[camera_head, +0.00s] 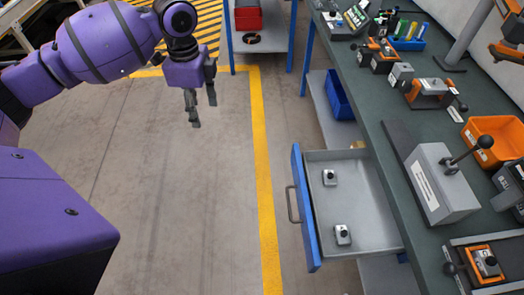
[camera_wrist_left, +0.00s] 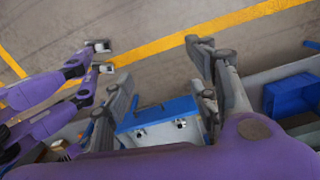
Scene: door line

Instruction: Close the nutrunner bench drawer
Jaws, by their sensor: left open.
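The bench drawer (camera_head: 355,190) is pulled out from under the green-topped bench, with its grey inside showing. Its blue front (camera_head: 306,215) has a grey bar handle (camera_head: 292,204) facing left. Two small grey parts lie in the drawer, one near the back (camera_head: 329,178) and one nearer the front (camera_head: 343,235). My left gripper (camera_head: 203,112) is open and empty, pointing down. In the head view it appears up and left of the drawer, apart from it. In the left wrist view, the blue drawer front (camera_wrist_left: 155,113) shows between and below parts of the fingers.
The bench top (camera_head: 385,100) carries several fixtures, a lever press (camera_head: 440,185) and an orange bin (camera_head: 495,140). A blue bin (camera_head: 338,95) sits on the lower shelf. A blue-framed cart (camera_head: 262,25) stands beyond. The floor left of the drawer is clear, crossed by a yellow line (camera_head: 262,150).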

